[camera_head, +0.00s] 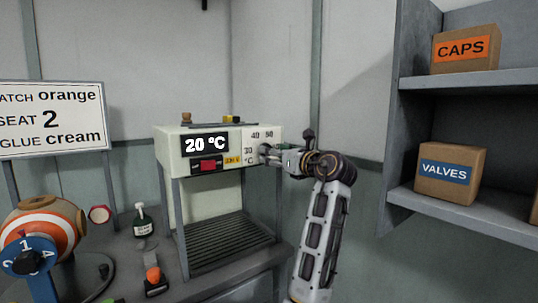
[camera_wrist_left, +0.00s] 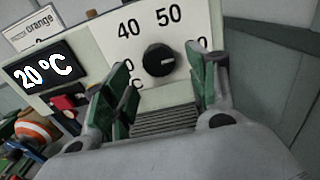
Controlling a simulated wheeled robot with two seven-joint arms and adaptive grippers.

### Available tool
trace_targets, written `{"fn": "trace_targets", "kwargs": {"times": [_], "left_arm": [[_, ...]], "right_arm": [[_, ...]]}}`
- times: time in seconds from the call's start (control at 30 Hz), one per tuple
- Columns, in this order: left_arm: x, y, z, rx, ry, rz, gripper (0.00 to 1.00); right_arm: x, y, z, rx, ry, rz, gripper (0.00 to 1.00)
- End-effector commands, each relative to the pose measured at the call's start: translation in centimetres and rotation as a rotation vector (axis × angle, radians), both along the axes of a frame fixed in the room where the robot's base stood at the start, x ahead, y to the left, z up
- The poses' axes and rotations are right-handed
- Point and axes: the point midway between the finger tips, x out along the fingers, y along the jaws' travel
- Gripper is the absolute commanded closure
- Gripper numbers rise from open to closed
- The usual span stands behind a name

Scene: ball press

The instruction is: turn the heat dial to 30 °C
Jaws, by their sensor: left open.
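The heat dial is a black round knob (camera_wrist_left: 158,60) on a white scale plate (camera_wrist_left: 185,20) in the left wrist view. The numbers 40 and 50 show above it; lower numbers are partly hidden by my fingers. A small pale mark on the knob faces right. The display (camera_head: 206,143) reads 20 °C, also in the left wrist view (camera_wrist_left: 38,70). My left gripper (camera_wrist_left: 158,74) is open, with one green-padded finger on each side of the knob and visible gaps. In the head view the gripper (camera_head: 274,155) covers most of the knob. My right gripper is not in view.
The press (camera_head: 182,150) has a red switch (camera_head: 207,166) below the display. A sign (camera_head: 50,120) stands left. Shelves (camera_head: 455,205) with boxes stand right.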

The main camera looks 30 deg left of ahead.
Motion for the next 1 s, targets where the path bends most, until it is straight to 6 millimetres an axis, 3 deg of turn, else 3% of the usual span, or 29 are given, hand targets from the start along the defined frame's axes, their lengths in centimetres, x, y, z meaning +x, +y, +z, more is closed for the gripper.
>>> {"fn": "trace_targets", "kwargs": {"times": [0.3, 0.7, 1.0], "left_arm": [[1.1, 2.8, 0.0, 0.0, 0.0, 0.001, 0.42], [1.3, 3.1, 0.0, 0.0, 0.0, 0.0, 0.42], [1.3, 3.1, 0.0, 0.0, 0.0, 0.0, 0.81]], "right_arm": [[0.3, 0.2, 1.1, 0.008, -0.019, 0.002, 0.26], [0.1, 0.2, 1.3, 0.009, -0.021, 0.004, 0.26], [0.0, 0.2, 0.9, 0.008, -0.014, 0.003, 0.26]]}}
